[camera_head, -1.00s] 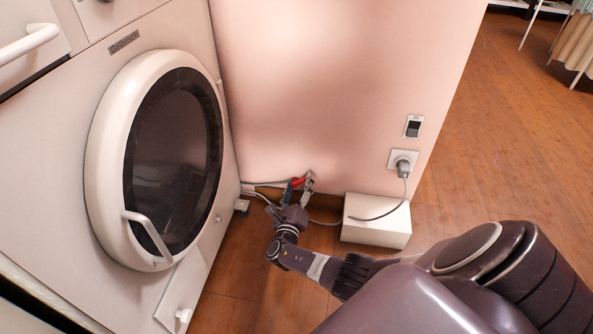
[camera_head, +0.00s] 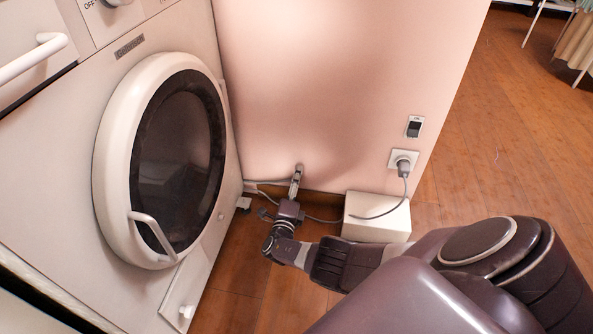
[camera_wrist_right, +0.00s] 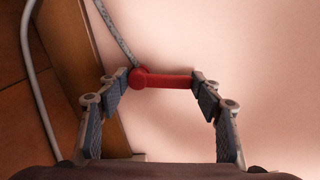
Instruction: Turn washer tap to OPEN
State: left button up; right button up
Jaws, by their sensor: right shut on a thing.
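The washer tap's red handle (camera_wrist_right: 168,80) shows in the right wrist view, against the pink wall at the end of a grey hose. My right gripper (camera_wrist_right: 162,85) is shut on it, one fingertip at the rounded end and the other at the far end of the bar. In the head view my right gripper (camera_head: 297,180) is low at the wall, right of the washer (camera_head: 112,165), and hides the red handle. No OPEN mark can be read at the tap. My left gripper is not in view.
A white box (camera_head: 375,220) stands on the floor at the wall, right of my gripper. A plug with a cable (camera_head: 403,165) sits in the wall socket below a switch (camera_head: 414,126). Hoses run along the wall's foot.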

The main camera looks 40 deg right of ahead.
jog(key=shift+d+r, duration=0.25)
jog(key=shift+d, duration=0.1)
jog(key=o, duration=1.6)
jog(key=shift+a, duration=0.1)
jog(key=shift+a+f, duration=0.1)
jog(key=v, duration=1.2)
